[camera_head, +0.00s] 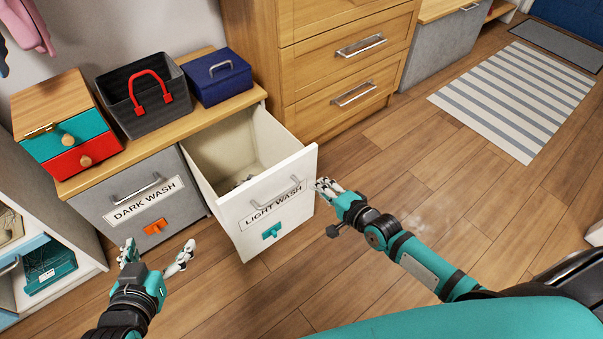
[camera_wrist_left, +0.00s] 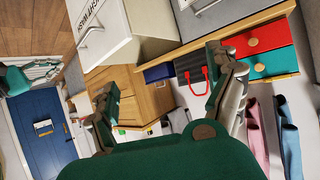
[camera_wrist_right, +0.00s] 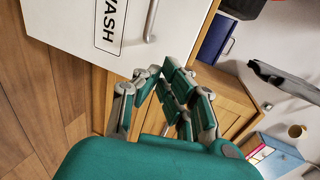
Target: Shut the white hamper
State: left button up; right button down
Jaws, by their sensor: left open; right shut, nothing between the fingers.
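The white hamper (camera_head: 287,222), labelled LIGHT WASH, is pulled open from the wooden cabinet, its top exposed and some pale items visible inside. Its front has a grey bar handle (camera_head: 279,195) and a teal tag. My right gripper (camera_head: 328,186) is shut and empty at the right edge of the front panel; I cannot tell whether it touches. In the right wrist view the white front (camera_wrist_right: 72,25) and its handle (camera_wrist_right: 151,22) lie just beyond the fingers. My left gripper (camera_head: 158,257) is open and empty, in front of the grey hamper and left of the white one.
The grey DARK WASH hamper (camera_head: 130,178) is shut beside the white one. On the cabinet top stand a coloured drawer box (camera_head: 70,140), a black basket (camera_head: 150,110) and a blue box (camera_head: 218,82). A wooden drawer chest (camera_head: 340,60) stands right behind. Floor in front is clear.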

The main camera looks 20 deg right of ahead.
aim_at(296, 167)
jog(key=b+x, duration=0.1)
jog(key=x, duration=0.4)
jog(key=b+x, duration=0.1)
jog(key=x, duration=0.2)
jog(key=shift+w+r+b, duration=0.1)
jog(key=shift+r+b, duration=0.25)
jog(key=shift+r, duration=0.05)
pick_arm(q)
jog(key=w+d+r+t+h, duration=0.1)
jog(key=r+t, duration=0.3)
jog(key=r, duration=0.2)
jog(key=w+d+r+t+h, duration=0.1)
jog(key=w+r+t, duration=0.1)
jog(key=r+t, duration=0.2)
jog(key=shift+d+r+h, duration=0.3)
jog(key=shift+d+r, duration=0.05)
jog(key=shift+r, duration=1.05)
pick_arm(e)
jog(key=shift+w+a, duration=0.15)
jog(key=shift+w, duration=0.05)
jog(key=shift+w, duration=0.1)
